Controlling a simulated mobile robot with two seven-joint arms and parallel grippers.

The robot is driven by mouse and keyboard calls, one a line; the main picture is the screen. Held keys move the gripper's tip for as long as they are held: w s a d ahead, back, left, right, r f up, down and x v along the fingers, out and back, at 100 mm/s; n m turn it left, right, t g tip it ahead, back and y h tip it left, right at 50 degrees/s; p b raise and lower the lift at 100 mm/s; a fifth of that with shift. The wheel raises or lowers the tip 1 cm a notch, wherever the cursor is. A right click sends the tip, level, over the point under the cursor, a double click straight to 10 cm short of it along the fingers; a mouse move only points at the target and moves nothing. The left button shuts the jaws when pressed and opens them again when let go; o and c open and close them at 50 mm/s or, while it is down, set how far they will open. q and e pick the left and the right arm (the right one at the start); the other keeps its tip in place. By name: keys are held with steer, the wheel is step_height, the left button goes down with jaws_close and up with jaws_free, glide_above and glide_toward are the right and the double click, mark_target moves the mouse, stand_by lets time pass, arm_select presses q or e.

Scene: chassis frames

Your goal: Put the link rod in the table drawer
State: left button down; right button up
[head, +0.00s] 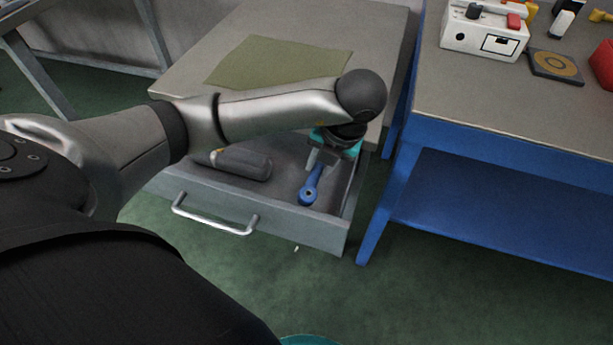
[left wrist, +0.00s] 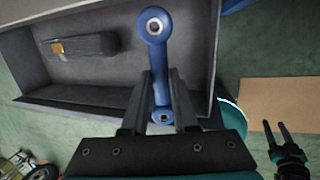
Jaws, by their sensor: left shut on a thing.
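The blue link rod (head: 309,193) has a ring at its end and lies over the inside of the open table drawer (head: 290,222), near its right side. My left gripper (head: 315,165) is shut on the link rod and points down into the drawer. In the left wrist view the link rod (left wrist: 155,62) stands out between the two fingers (left wrist: 160,95), its large ring away from the gripper. I cannot tell whether it touches the drawer floor. My right gripper (left wrist: 276,126) appears at the lower right of the left wrist view, its fingers apart and empty.
A dark grey object with a yellow part (head: 243,164) lies in the drawer's left part. The drawer handle (head: 215,222) is at the front. A green mat (head: 278,62) lies on the tabletop above. A blue bench (head: 480,145) stands close on the right.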

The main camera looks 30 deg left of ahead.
mark_target(312, 179)
arm_select(q)
steer(key=b+x, duration=0.2)
steer(key=x, duration=0.4)
steer(key=shift+f, duration=0.35)
steer(key=shift+w+a+f+b, duration=0.1)
steer(key=shift+a+f+b, duration=0.4)
steer(key=shift+f, duration=0.3)
steer(key=h+b, duration=0.1)
steer(key=a+h, duration=0.1)
steer(key=shift+w+g+h+b, duration=0.1)
steer(key=shift+g+h+b, duration=0.2)
steer(key=shift+h+b, duration=0.1)
steer(key=shift+d+f+h+b, duration=0.1)
steer(key=shift+f+h+b, duration=0.2)
steer(key=shift+f+b, duration=0.25)
steer(key=shift+f, duration=0.65)
arm_select(e)
steer(key=w+a+r+t, duration=0.1)
steer(key=w+r, duration=0.3)
steer(key=r, duration=0.8)
steer(key=shift+r+t, duration=0.35)
steer(key=shift+t, duration=0.15)
steer(key=shift+w, duration=0.15)
